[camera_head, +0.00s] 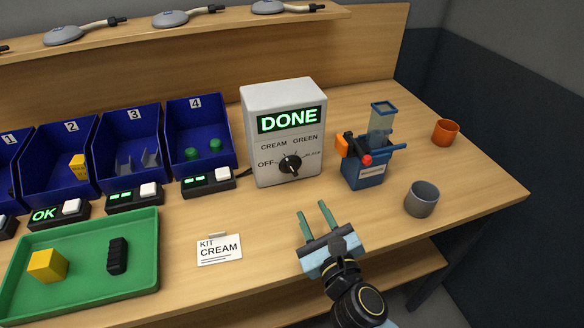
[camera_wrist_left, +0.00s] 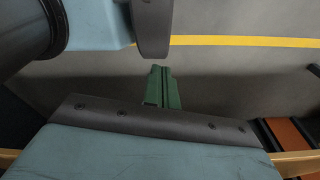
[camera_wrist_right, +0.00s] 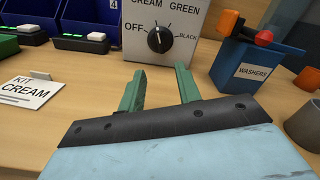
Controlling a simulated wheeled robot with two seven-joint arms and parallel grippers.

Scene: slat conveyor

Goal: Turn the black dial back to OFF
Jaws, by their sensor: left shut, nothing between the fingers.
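The black dial (camera_head: 290,164) is on the front of a white box (camera_head: 255,150) whose screen reads DONE. Labels OFF, CREAM, GREEN and BLACK run around it. The dial also shows in the right wrist view (camera_wrist_right: 160,39); its pale mark is small, and I cannot tell exactly which label it points at. My right gripper (camera_head: 313,209) is open and empty, in front of and below the dial, apart from it. Its two green fingers show in the right wrist view (camera_wrist_right: 159,72). My left gripper (camera_wrist_left: 159,72) is shut and empty over the floor, outside the head view.
A blue WASHERS container (camera_head: 368,172) stands right of the box, with a grey cup (camera_head: 421,199) and an orange cup (camera_head: 445,132) beyond. A KIT CREAM card (camera_head: 219,250) and green tray (camera_head: 148,272) lie left. Blue bins (camera_head: 199,130) stand behind. Bare table lies before the box.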

